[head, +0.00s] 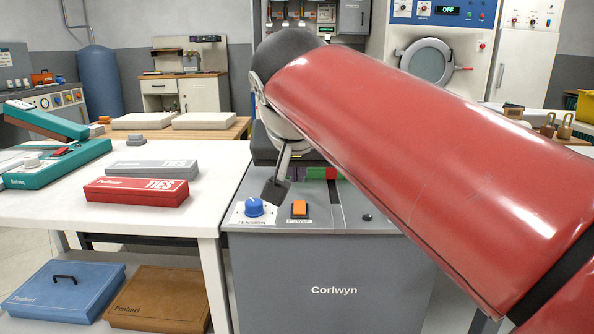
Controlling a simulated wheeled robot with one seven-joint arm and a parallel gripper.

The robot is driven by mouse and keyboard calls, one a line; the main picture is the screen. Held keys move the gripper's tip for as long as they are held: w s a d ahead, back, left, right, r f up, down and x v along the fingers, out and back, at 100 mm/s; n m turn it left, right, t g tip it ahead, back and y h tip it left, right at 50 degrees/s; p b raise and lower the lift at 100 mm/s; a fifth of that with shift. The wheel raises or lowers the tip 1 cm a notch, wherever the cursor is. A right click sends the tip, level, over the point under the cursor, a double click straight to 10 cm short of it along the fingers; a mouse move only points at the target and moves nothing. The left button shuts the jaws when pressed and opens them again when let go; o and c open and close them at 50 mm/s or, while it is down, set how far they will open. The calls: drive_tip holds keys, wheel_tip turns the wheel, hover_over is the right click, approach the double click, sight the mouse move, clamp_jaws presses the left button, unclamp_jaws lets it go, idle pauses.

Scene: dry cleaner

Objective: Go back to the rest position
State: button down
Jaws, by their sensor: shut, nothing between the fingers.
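My red arm reaches in from the lower right of the head view and bends down at its dark wrist joint. My gripper (275,192) shows below the wrist, with its dark fingertips shut and empty. It appears over the top panel of the grey Corlwyn machine (330,290), between the blue tension knob (254,207) and the orange power switch (299,208) in the picture. I cannot tell how far it is above the panel. My arm hides the machine's right and back parts.
A white table (120,216) on the left holds a red box (136,191), a grey box (152,168) and a teal press (60,160). Blue (62,290) and brown cases (158,298) lie below. A blue-and-white machine (425,60) stands behind.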

drive_tip(key=shift+d+f, duration=0.1)
drive_tip(key=s+d+f+g, duration=0.1)
drive_tip(key=s+d+f, duration=0.6)
drive_tip(key=f, duration=0.5)
drive_tip(key=s+d+f+g, duration=0.1)
drive_tip(key=s+d+f, duration=0.7)
drive_tip(key=s+f, duration=0.2)
wheel_tip(320, 180, down, 3)
drive_tip(key=shift+s+r+g, duration=0.15)
drive_tip(key=shift+r+g, duration=0.05)
drive_tip(key=shift+g, duration=0.2)
